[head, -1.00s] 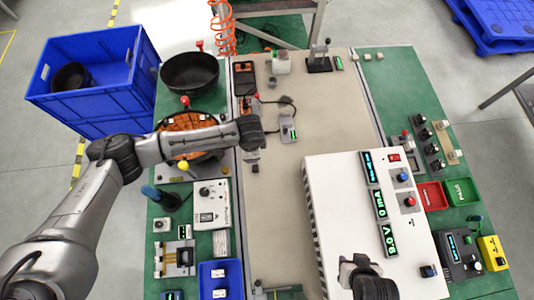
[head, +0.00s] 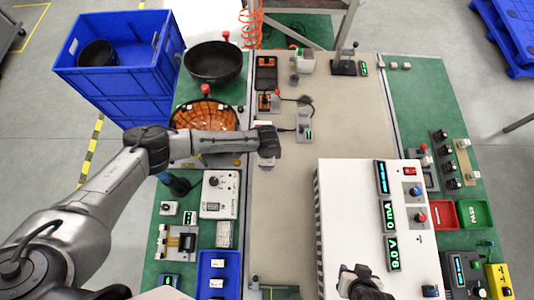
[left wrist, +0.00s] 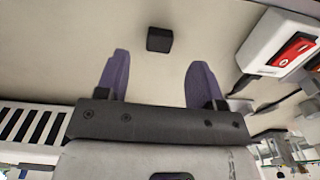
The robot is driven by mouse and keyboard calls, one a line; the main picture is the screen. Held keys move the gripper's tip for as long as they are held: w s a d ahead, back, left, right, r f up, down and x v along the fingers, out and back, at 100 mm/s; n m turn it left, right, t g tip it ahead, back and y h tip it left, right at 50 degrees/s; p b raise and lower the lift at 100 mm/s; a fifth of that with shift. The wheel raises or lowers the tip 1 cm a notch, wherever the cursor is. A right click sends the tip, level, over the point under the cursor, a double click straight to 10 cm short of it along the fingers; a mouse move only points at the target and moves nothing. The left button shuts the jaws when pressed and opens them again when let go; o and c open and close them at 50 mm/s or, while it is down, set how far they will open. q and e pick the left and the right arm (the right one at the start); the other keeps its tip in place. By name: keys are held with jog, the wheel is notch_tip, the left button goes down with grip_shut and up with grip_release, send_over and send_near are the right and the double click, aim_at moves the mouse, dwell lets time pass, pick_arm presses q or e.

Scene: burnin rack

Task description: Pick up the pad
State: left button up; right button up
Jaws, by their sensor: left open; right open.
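A small dark square block (left wrist: 159,39), which looks like the pad, lies flat on a beige surface in the left wrist view. It sits beyond my left gripper (left wrist: 158,80), centred between the lines of its two purple fingers. The fingers are spread and empty, and nothing touches the block. In the head view my left gripper (head: 268,142) is over the left side of the beige bench strip; I cannot make out the pad there, and the arm may hide it. My right gripper (head: 364,283) is at the bottom, over the front of the white instrument box, its fingertips hardly visible.
The large white box (head: 345,215) with green displays fills the right middle. A small cabled device (head: 304,127) stands right of my left gripper. A blue bin (head: 214,262) and a grey tester (head: 219,194) are at left. The beige strip (head: 345,110) is mostly clear toward the back.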

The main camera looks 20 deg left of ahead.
pick_arm(q)
jog(key=shift+f, duration=2.35)
pick_arm(e)
jog(key=shift+f, duration=0.1)
pick_arm(q)
jog(key=c, duration=1)
jog(key=shift+r, duration=0.1)
